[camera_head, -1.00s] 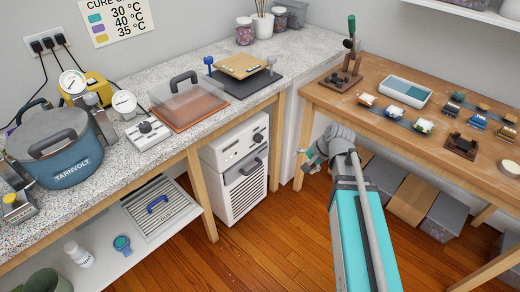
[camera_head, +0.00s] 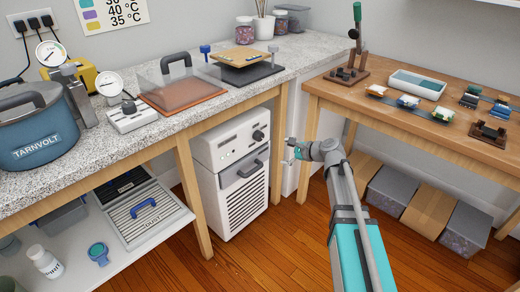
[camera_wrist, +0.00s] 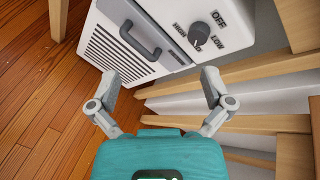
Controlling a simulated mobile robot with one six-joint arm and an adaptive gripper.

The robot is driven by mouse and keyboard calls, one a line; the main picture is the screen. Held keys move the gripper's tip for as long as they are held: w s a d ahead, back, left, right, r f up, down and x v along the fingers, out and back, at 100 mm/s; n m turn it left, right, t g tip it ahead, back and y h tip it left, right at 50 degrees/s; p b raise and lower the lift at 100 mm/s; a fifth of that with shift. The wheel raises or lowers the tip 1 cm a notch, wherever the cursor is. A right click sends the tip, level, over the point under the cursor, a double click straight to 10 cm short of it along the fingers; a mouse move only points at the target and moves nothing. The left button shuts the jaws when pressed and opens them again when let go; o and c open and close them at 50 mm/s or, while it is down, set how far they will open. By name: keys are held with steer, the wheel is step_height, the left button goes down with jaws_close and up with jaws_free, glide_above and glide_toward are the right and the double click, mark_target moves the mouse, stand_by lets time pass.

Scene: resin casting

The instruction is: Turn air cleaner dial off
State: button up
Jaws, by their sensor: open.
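The air cleaner (camera_head: 232,172) is a white box with a dark vent grille and handle, standing on the floor under the speckled counter. Its black round dial (camera_head: 258,135) is at the upper right of its front. In the wrist view the dial (camera_wrist: 199,33) sits among the labels OFF, LOW and HIGH. Its narrow grip points down in the picture, roughly between HIGH and LOW; the exact setting is hard to tell. My gripper (camera_head: 291,150) is open and empty, right of the air cleaner and apart from it. In the wrist view my gripper (camera_wrist: 160,85) has its fingers spread below the dial.
The counter (camera_head: 215,105) overhangs the air cleaner, with wooden legs (camera_head: 192,195) on either side. A wooden bench (camera_head: 430,125) stands at right, with grey bins (camera_head: 392,190) beneath. A low shelf (camera_head: 160,225) is at left. Wooden floor (camera_head: 270,240) is clear in front.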

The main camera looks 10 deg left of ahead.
mark_target(261, 139)
steer(key=w+f+m+t+y+b, duration=0.2)
steer(key=w+f+m+t+b, duration=0.3)
steer(key=b, duration=1)
steer(key=shift+w+a+f+m, duration=0.35)
steer(key=shift+w+f+m, duration=1.45)
steer(key=shift+w+m, duration=0.85)
steer(key=shift+s+a, duration=0.1)
steer(key=shift+s, duration=0.05)
steer(key=x, duration=1.3)
steer(key=shift+a+r, duration=0.2)
steer(key=shift+r, duration=0.1)
steer(key=c, duration=1.1)
steer(key=shift+a, duration=0.1)
steer(key=shift+c, duration=0.2)
